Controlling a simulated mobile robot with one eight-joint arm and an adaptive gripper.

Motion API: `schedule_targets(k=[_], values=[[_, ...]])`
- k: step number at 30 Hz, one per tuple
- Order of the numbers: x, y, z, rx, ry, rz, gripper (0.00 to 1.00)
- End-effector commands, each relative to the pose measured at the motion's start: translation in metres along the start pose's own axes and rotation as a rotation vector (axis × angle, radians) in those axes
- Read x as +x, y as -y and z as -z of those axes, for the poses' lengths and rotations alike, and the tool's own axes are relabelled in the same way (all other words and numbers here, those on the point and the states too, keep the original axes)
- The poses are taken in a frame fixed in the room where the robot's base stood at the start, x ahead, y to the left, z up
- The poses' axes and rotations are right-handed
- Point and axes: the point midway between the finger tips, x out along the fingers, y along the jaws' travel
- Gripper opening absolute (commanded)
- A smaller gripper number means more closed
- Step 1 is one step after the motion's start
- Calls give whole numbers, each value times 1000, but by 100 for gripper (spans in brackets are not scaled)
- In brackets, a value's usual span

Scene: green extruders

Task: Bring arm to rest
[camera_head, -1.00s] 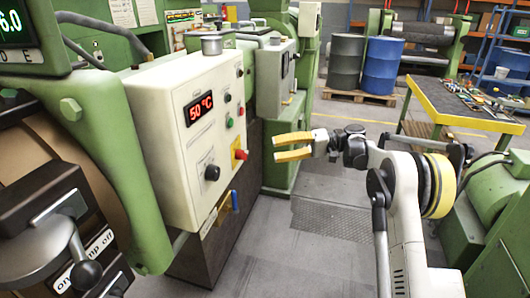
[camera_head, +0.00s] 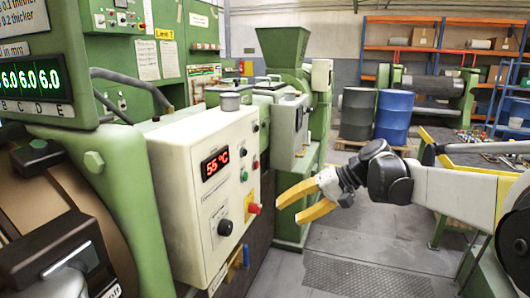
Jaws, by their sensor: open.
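My gripper (camera_head: 293,202) has two yellow fingers, spread apart with nothing between them. It points left toward the white control box (camera_head: 187,205) and hangs near its right side, close to the red knob (camera_head: 254,209); I cannot tell whether they touch, but a gap seems to show. My arm reaches in from the right edge, nearly level. The box has a red display (camera_head: 215,164) reading 55 °C, a black knob (camera_head: 225,228) and small coloured buttons.
Green machines fill the left side. A blue barrel (camera_head: 394,117) and a grey barrel (camera_head: 357,113) stand behind my arm. Grey floor with a ribbed plate (camera_head: 365,277) lies open below the gripper.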

Motion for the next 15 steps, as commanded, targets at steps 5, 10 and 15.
schedule_targets(k=[5, 10, 15], values=[[-26, -5, -73, -11, -66, -221, 51], [-50, -27, -143, -51, -144, -420, 51], [-70, -60, -207, -117, -230, -602, 51]])
